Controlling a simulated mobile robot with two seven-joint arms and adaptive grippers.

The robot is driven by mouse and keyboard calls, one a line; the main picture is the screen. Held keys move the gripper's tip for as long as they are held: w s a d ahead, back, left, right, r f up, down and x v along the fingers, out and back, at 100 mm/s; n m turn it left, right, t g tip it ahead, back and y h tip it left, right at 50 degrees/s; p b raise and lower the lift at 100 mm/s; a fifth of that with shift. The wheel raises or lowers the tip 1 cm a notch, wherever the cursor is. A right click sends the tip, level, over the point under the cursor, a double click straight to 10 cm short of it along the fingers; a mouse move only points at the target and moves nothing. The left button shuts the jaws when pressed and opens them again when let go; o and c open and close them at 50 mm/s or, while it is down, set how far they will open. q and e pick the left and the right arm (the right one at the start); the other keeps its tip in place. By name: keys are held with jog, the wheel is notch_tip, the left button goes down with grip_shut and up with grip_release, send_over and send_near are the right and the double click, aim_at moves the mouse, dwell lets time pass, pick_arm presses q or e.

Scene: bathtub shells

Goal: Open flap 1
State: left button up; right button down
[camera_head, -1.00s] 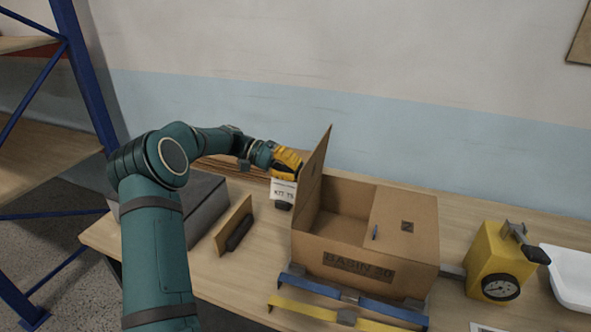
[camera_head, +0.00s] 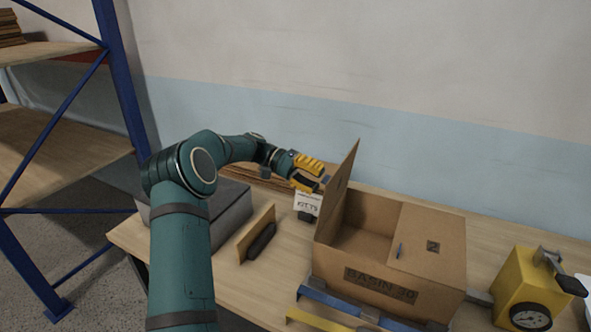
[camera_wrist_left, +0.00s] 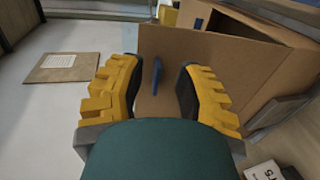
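The cardboard box (camera_head: 390,288), marked BASIN 30, stands on the table. Its left flap (camera_head: 337,190), which I take as flap 1, stands up on edge, leaning slightly right at its top. The right flap (camera_head: 432,245), marked 2, lies flat over the right half. My left gripper (camera_head: 322,178) is just left of the raised flap, with its yellow fingers apart. In the left wrist view, the open fingers (camera_wrist_left: 158,92) are on either side of a blue tab (camera_wrist_left: 157,75) on the flap face (camera_wrist_left: 215,55); contact is unclear. My right gripper is not in view.
A yellow device with a dial (camera_head: 525,290) stands right of the box. Blue and yellow bars (camera_head: 345,308) lie before it. A brown board with a dark handle (camera_head: 258,238) and a grey case (camera_head: 225,212) are left. A white label card (camera_head: 308,203) stands below the gripper.

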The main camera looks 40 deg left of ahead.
pick_arm(q)
jog(key=v, duration=1)
jog(key=shift+a, duration=0.15)
jog(key=shift+s, duration=0.15)
